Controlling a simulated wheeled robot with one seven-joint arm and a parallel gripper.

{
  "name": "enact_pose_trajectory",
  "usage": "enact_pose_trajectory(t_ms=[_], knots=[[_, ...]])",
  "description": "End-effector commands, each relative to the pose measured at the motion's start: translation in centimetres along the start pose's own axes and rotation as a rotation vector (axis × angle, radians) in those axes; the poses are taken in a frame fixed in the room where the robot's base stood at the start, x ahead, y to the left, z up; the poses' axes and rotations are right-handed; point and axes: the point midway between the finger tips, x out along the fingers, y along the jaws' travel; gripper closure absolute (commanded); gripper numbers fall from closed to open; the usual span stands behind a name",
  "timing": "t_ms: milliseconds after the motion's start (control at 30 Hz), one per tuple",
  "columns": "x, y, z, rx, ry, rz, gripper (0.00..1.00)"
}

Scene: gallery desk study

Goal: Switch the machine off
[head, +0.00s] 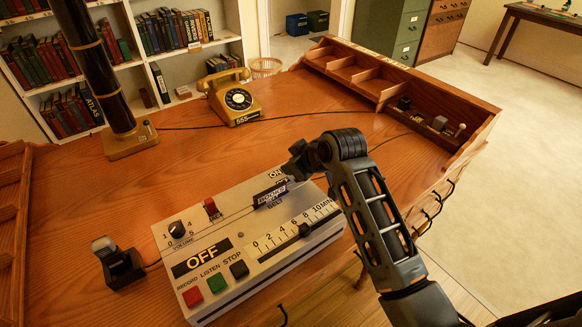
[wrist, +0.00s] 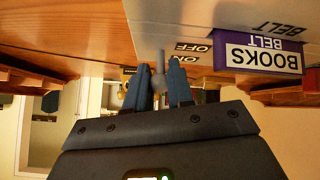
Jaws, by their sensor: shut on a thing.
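The machine (head: 237,225) is a pale grey box on the desk, with a black plate (head: 201,257) reading OFF on its front left. My gripper (head: 290,172) is at the machine's far right corner, beside a printed ON label. In the wrist view, my gripper (wrist: 160,92) is shut on a small grey switch lever (wrist: 159,65), next to the ON and OFF labels (wrist: 186,53). The lever's foot is hard to make out, and I cannot tell which way it is set. My arm hides part of the machine's right end.
The machine top also carries a red switch (head: 211,208), a volume knob (head: 177,229), coloured buttons and a slider (head: 304,230). A yellow telephone (head: 233,100) and black column stand behind.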

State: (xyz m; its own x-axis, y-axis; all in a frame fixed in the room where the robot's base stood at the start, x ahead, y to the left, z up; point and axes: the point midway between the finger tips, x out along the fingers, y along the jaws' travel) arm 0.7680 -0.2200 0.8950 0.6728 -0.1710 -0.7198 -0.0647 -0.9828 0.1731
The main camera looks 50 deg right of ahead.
Motion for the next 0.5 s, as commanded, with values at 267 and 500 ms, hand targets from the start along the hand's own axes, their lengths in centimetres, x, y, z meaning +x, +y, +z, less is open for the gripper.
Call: enact_pose_trajectory(t_ms=[267,500], knots=[[-0.13,-0.12,0.29,-0.003,0.095,0.026,1.00],[-0.24,-0.07,0.28,-0.002,0.115,0.032,1.00]])
